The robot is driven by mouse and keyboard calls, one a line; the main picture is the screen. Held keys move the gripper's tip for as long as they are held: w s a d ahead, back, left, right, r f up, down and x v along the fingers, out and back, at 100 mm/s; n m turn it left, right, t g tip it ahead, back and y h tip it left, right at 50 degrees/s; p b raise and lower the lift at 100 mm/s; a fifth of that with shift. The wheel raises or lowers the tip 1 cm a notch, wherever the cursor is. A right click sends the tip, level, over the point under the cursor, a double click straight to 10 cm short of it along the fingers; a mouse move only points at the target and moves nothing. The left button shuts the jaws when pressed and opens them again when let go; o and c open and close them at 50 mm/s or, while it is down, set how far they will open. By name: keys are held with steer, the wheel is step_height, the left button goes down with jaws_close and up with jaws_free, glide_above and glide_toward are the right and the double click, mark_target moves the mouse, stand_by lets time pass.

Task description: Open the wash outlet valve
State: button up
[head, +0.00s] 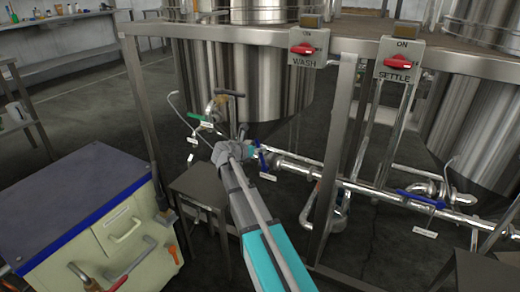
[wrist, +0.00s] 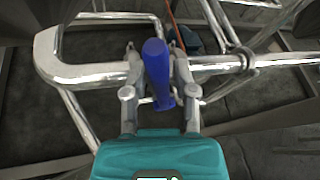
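My gripper (wrist: 156,75) is at a blue lever handle (wrist: 158,72) in the wrist view. Its two fingers stand apart, one on each side of the handle. The handle lies close to the right finger, with a narrow gap on the left, so the gripper looks open around it. In the head view my gripper (head: 238,137) is in front of the tank under the WASH switch (head: 305,52). The blue handle (head: 263,160) shows just right of it, above a white tag (head: 268,177) too small to read. The valve body is mostly hidden.
A green-handled valve (head: 197,116) is left of my gripper. Another blue lever (head: 418,198) is on the pipe at right, beyond a steel frame post (head: 338,150). A small stool (head: 200,184) and a blue-topped cabinet (head: 80,185) stand at left. Shiny pipes (wrist: 85,73) surround the handle.

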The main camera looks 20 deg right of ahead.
steer(key=shift+s+a, duration=0.15)
steer(key=shift+s, duration=0.05)
steer(key=shift+c, duration=1)
steer(key=shift+s+a+f+m+y, duration=0.2)
steer(key=shift+m+y, duration=0.1)
steer(key=shift+m, duration=0.1)
jaws_close()
steer(key=s+a+m+g+y+p, duration=0.2)
steer(key=s+a+m+y+p, duration=0.4)
steer(key=s+a+m, duration=0.4)
steer(key=s+a+m+g+y+p, duration=0.3)
steer(key=s+a+m+y+p, duration=0.2)
steer(key=s+a+m, duration=0.5)
steer(key=shift+s+f+m+y+p, duration=0.15)
steer(key=shift+s+m+y+p, duration=0.45)
steer(key=shift+s+m, duration=2.35)
steer(key=shift+s+n, duration=0.65)
steer(key=shift+s, duration=0.15)
